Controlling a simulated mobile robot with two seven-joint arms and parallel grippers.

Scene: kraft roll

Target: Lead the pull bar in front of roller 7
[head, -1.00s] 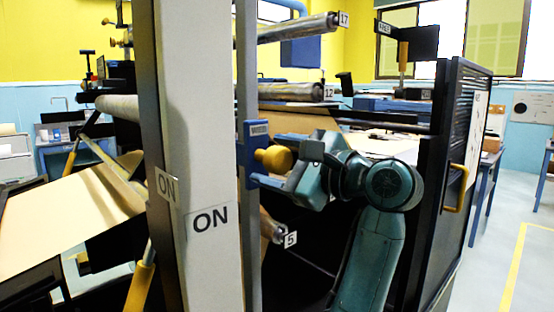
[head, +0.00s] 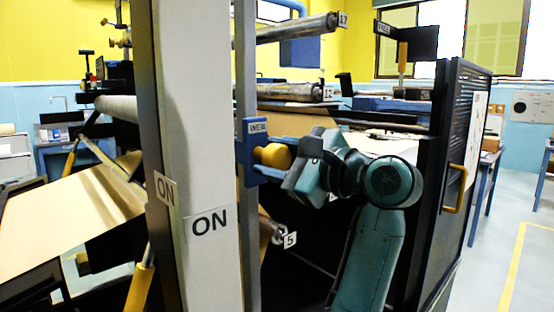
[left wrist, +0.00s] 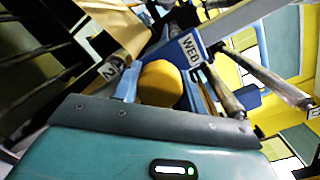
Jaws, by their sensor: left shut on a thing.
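The pull bar shows as a blue end piece labelled WEB (head: 250,150) with a yellow knob (head: 273,155), beside a grey upright post. My left gripper (head: 290,168) is shut on the yellow knob from the right, its body tilted. In the left wrist view the knob (left wrist: 160,84) sits right in front of the gripper's edge, between blue parts, with the WEB label (left wrist: 191,50) behind it. The rest of the bar is hidden behind the post. I cannot make out a roller labelled 7. My right gripper is not in view.
Roller 5 (head: 279,232) is below the gripper, roller 12 (head: 295,92) above it, and roller 17 (head: 290,30) higher. A broad ON post (head: 205,150) blocks the left. A black panel door (head: 462,150) stands open at right. Brown paper (head: 70,215) slopes at left.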

